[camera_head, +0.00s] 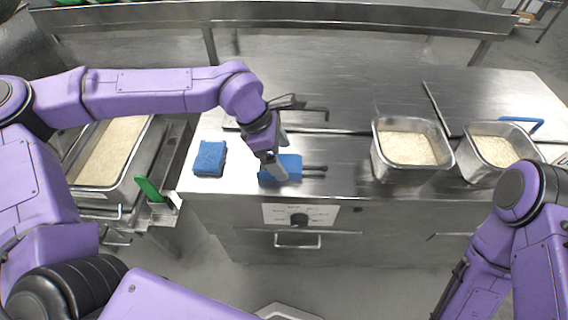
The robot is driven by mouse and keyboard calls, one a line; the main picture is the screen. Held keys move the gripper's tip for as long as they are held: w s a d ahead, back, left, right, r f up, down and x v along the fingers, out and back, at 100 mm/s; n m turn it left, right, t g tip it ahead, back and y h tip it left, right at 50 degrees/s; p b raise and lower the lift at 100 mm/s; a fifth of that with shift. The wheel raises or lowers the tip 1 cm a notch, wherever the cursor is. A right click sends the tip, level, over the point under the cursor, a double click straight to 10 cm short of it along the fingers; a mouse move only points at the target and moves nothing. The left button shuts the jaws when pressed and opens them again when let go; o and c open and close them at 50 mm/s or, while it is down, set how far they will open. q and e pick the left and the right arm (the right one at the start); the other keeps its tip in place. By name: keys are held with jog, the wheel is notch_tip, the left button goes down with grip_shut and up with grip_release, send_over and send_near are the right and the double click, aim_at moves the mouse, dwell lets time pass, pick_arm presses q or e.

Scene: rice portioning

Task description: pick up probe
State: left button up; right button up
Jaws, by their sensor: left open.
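A thin dark rod (316,168) that looks like the probe lies on the steel counter, sticking out to the right of a blue folded cloth (293,163). Its left part is hidden by the cloth or by my gripper, and I cannot tell whether it lies on or beside the cloth. My left gripper (272,168) is open and points down at the left part of this cloth. I cannot tell whether its fingers touch the cloth. My right arm shows at the lower right, but its gripper is out of view.
A second blue cloth (210,158) lies to the left. Two steel pans of rice (408,172) (492,176) stand at the right. A large rice tray (128,190) is at the left, with a green-handled tool (150,190) near it. A dark handle (312,112) sits behind my gripper.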

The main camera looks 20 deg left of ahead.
aim_at(284, 162)
pick_arm(q)
jog(key=x, duration=0.4)
jog(key=shift+a+f, duration=0.1)
jog(key=shift+a, duration=0.3)
jog(key=c, duration=1.1)
jog(key=shift+o, duration=0.2)
jog(key=shift+w, duration=0.1)
